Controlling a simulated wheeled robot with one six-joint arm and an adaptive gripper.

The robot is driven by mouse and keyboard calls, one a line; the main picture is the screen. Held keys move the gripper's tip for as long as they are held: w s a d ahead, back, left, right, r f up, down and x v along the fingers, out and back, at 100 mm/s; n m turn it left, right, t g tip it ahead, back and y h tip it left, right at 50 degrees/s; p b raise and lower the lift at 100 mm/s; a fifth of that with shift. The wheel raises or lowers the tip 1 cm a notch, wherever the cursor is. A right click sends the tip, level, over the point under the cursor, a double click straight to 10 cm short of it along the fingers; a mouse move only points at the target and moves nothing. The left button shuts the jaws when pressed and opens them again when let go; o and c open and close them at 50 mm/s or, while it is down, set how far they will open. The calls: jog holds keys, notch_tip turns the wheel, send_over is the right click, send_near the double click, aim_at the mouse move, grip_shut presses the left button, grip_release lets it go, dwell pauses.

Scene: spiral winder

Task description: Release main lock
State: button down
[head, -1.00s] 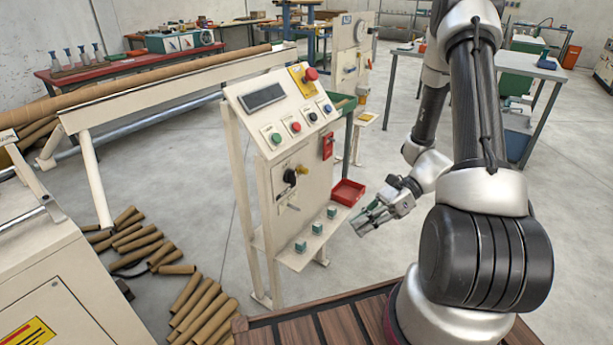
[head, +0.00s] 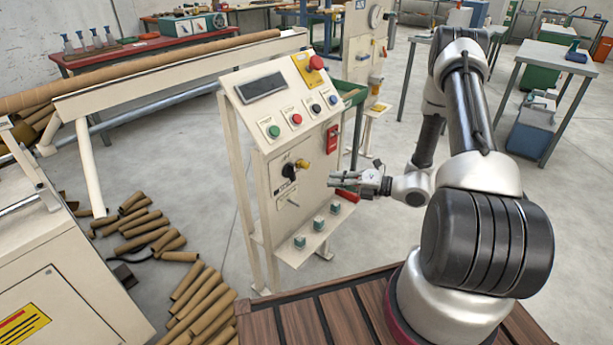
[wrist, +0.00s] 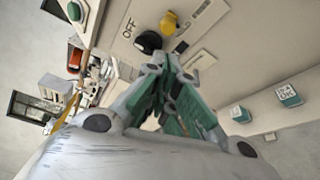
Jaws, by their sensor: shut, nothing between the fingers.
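The cream control panel (head: 290,150) stands left of my arm. On its front are a black rotary switch (head: 289,172) and, beside it, a yellow lock-like part (head: 303,164). The wrist view shows the black switch (wrist: 148,42), the yellow part (wrist: 169,24) and an OFF label (wrist: 128,29). My gripper (head: 335,182) is right of these parts and apart from them, pointing left toward the panel. Its fingers (wrist: 172,68) are together with nothing between them. A silver lever or key (head: 292,202) sits below the switch.
A ledge with small green-grey blocks (head: 318,225) juts out below the gripper. A red tray (head: 350,195) is partly hidden behind the gripper. A red box (head: 332,139) is on the panel's right side. A red emergency button (head: 316,62) tops the panel. Cardboard tubes (head: 200,300) lie on the floor.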

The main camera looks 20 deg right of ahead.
aim_at(303, 165)
jog(key=shift+a, duration=0.1)
jog(key=x, duration=1)
jog(key=w+d, duration=0.1)
jog(key=d, duration=0.1)
jog(key=w+d, duration=0.2)
jog(key=shift+d, duration=0.15)
jog(key=shift+d, duration=0.1)
